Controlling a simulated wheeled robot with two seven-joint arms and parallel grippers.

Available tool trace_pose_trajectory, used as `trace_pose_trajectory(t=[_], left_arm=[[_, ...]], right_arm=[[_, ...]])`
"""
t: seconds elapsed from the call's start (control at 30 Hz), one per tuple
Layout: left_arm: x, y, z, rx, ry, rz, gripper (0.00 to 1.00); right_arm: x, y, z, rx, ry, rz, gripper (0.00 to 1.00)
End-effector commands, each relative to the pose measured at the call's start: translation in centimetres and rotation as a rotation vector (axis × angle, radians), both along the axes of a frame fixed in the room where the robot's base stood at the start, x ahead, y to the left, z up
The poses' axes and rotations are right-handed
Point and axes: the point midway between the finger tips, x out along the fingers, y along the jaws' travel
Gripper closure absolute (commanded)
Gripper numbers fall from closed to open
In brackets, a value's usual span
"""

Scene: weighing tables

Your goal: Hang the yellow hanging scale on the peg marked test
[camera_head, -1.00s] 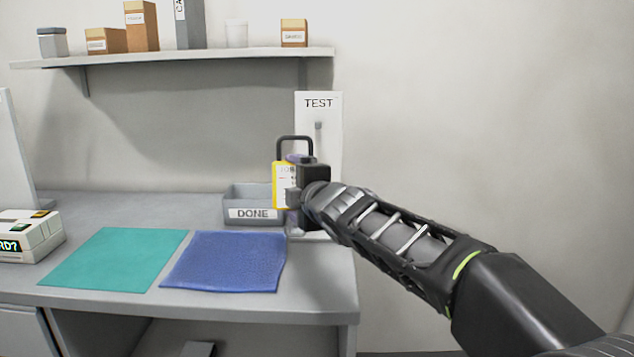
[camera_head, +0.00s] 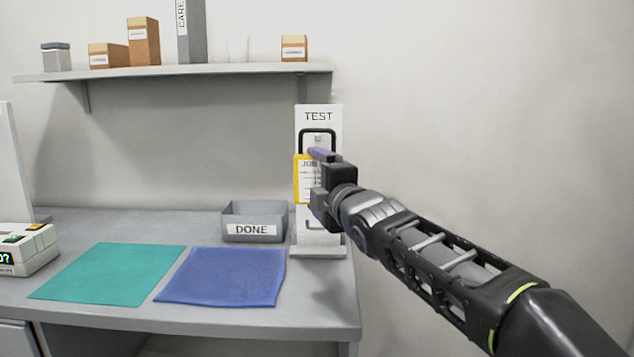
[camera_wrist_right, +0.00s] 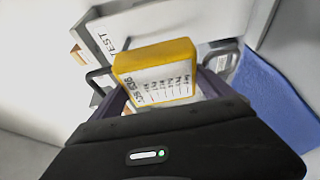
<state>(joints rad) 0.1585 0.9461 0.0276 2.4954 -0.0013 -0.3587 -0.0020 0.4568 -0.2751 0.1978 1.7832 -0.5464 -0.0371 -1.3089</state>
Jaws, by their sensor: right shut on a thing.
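The yellow hanging scale (camera_head: 299,180) has a white label card on its front and a dark loop handle on top. My right gripper (camera_head: 318,178) is shut on it and holds it upright in front of the white board (camera_head: 333,122) marked TEST. In the head view the handle frames the peg (camera_head: 318,138) on that board; I cannot tell whether the peg passes through it. The right wrist view also shows the scale (camera_wrist_right: 153,58) between the fingers, with the TEST board (camera_wrist_right: 130,22) behind it. My left gripper is not in view.
A grey DONE bin (camera_head: 232,233) stands just left of the board. A teal mat (camera_head: 112,272) and a blue mat (camera_head: 222,277) lie on the table. A shelf (camera_head: 200,74) with boxes is above. The wall to the right is bare.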

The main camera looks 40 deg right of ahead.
Motion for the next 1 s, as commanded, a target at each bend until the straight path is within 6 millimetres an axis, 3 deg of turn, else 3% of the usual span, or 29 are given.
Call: trace_pose_trajectory(t=[1.0], left_arm=[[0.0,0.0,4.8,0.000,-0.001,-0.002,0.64]], right_arm=[[4.7,-3.6,-0.2,0.000,0.000,-0.001,0.66]])
